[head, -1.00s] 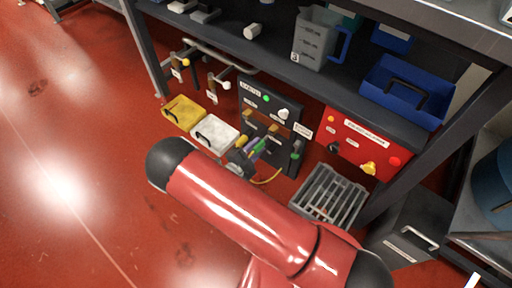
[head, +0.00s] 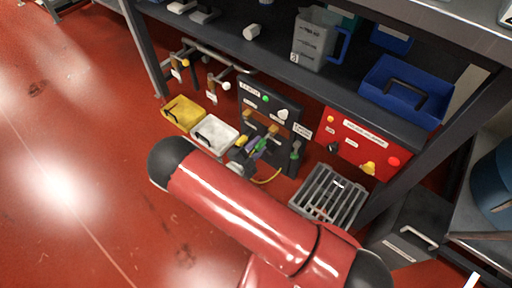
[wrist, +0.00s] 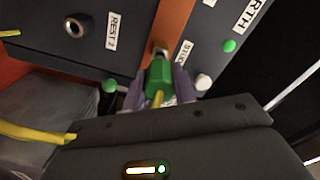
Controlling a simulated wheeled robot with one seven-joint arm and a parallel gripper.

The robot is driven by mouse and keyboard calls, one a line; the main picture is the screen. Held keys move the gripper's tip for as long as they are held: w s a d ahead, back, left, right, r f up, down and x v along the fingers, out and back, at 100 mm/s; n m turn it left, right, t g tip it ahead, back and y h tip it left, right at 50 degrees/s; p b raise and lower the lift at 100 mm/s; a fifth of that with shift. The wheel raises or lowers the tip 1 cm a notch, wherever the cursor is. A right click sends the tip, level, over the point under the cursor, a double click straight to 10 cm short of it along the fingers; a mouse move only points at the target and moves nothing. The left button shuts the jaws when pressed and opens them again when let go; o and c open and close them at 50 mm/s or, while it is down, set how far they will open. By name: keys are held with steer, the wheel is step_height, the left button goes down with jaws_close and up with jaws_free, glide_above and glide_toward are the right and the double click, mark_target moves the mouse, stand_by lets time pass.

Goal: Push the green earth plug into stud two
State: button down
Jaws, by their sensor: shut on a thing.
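My gripper (wrist: 157,88) is shut on the green earth plug (wrist: 158,80), with one purple-grey finger on each side. A yellow cable runs from the plug's near end. The plug's far end points at a metal stud (wrist: 159,52) on an orange-brown strip. It is at or very close to the stud; I cannot tell whether it is seated. The label beside the stud is partly hidden, so its number cannot be read. In the head view my gripper (head: 256,148) is at the lower part of the dark panel (head: 280,105), partly behind my red arm.
A socket (wrist: 75,27) labelled REST 2 is left of the strip. A red panel (head: 365,143) stands right of the dark panel, with a grey slatted crate (head: 330,196) below. Yellow (head: 183,113) and white (head: 215,131) cases lie left. Open red floor is at left.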

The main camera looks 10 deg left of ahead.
mark_target(264, 139)
steer(key=shift+x, duration=1.95)
steer(key=c, duration=1.1)
jaws_free()
steer(key=shift+o, duration=0.2)
steer(key=v, duration=0.7)
steer(key=shift+s+a, duration=0.2)
steer(key=shift+s, duration=0.15)
